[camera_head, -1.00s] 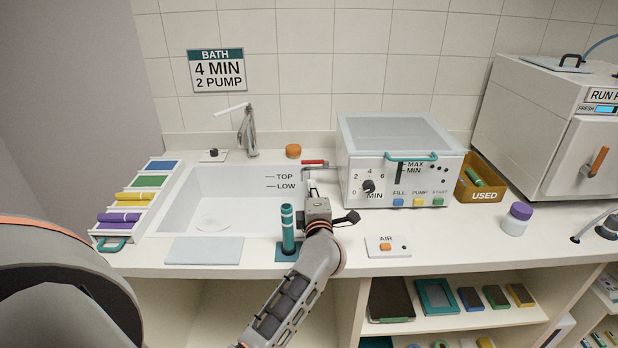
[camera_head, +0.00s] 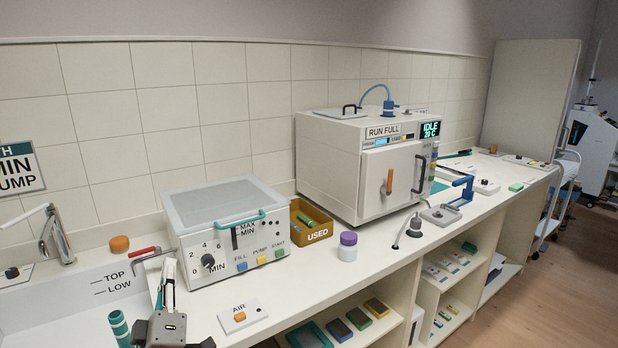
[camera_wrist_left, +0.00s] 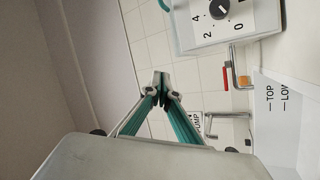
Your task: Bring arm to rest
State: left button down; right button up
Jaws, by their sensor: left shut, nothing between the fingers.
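My left gripper (camera_head: 167,284) shows at the bottom left of the head view, in front of the bath unit and beside the sink. Its fingers point up. In the left wrist view its two teal-lined fingers (camera_wrist_left: 161,85) meet at the tips, shut with nothing between them. The tips are in the air, with tiled wall, tap and bath unit behind them. Most of my left arm is below the head view. My right gripper is in neither view.
A steriliser (camera_head: 365,165) stands farther right.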

pick_arm(q)
jog(key=s+d+f+m+h, duration=0.1)
jog(key=s+d+m+h, duration=0.2)
jog(key=d+m+h, duration=0.5)
jog(key=s+d+f+m+g+h, duration=0.35)
jog(key=s+f+m+g, duration=0.35)
jog(key=f+m, duration=0.5)
jog(key=s+a+f+m+g+y, duration=0.1)
jog(key=s+a+f+g+y, duration=0.4)
jog(key=s+f, duration=0.35)
jog(key=s+a+f+g+y, duration=0.25)
jog(key=s+a+y, duration=0.35)
jog(key=s+a, duration=0.5)
jog(key=w+d+f+n+t+h, duration=0.2)
jog(key=d+f+h, duration=0.5)
jog(key=d+f, duration=0.7)
jog(key=shift+w+f+n+t, duration=0.3)
jog(key=shift+w+t, duration=0.45)
jog(key=shift+w, duration=0.05)
